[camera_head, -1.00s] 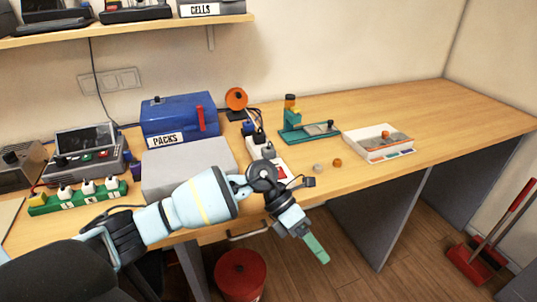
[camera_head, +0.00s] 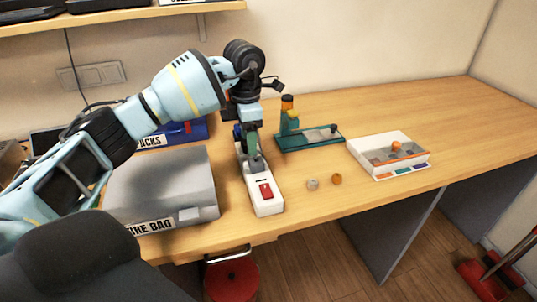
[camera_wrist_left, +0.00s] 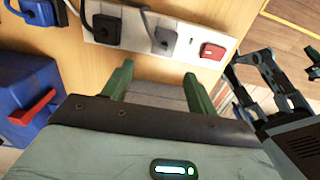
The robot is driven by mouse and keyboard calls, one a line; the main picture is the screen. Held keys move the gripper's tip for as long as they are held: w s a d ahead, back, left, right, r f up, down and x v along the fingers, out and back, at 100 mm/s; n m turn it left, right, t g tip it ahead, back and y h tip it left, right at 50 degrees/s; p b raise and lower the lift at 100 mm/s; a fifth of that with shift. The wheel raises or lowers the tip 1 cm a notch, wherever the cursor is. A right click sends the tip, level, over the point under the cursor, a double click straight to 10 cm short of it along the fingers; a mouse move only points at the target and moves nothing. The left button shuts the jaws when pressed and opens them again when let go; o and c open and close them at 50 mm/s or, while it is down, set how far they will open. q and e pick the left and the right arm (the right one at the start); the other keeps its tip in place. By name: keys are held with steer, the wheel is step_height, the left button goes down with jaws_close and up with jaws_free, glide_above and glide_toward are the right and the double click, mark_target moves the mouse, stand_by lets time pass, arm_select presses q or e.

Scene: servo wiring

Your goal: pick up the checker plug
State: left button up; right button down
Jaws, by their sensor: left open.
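A white power strip (camera_head: 263,196) with a red switch lies on the bench. The wrist view shows black plugs and one grey plug (camera_wrist_left: 163,40) with a cable in it. The grey plug, beside the red switch, may be the checker plug; no label confirms it. In the head view this grey plug (camera_head: 257,164) shows just below the fingers. My left gripper (camera_head: 252,145) is open and points down over the strip. In the wrist view its green fingertips (camera_wrist_left: 157,78) are apart, with the grey plug just beyond the gap. I cannot see any contact.
A grey fire bag box (camera_head: 165,185) stands left of the strip, with a blue packs box (camera_head: 187,132) behind. A teal stand (camera_head: 308,138) and a white tray (camera_head: 405,166) are to the right. Two small round pieces (camera_head: 324,181) lie near the front edge.

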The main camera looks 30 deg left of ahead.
mark_target(253, 161)
arm_select(q)
steer(key=shift+w+a+f, duration=0.1)
steer(key=shift+w, duration=0.2)
steer(key=shift+s, duration=0.25)
step_height(253, 161, down, 2)
steer(key=shift+s+f, duration=0.1)
steer(key=shift+s, duration=0.05)
steer(key=shift+f, duration=0.45)
steer(key=f, duration=0.2)
steer(key=d+f, duration=0.1)
steer(key=shift+w+f, duration=0.2)
steer(key=shift+w, duration=0.05)
steer(key=shift+f, duration=0.5)
arm_select(e)
steer(key=shift+s+r, duration=0.15)
steer(key=shift+r, duration=0.1)
arm_select(q)
steer(key=shift+c, duration=0.5)
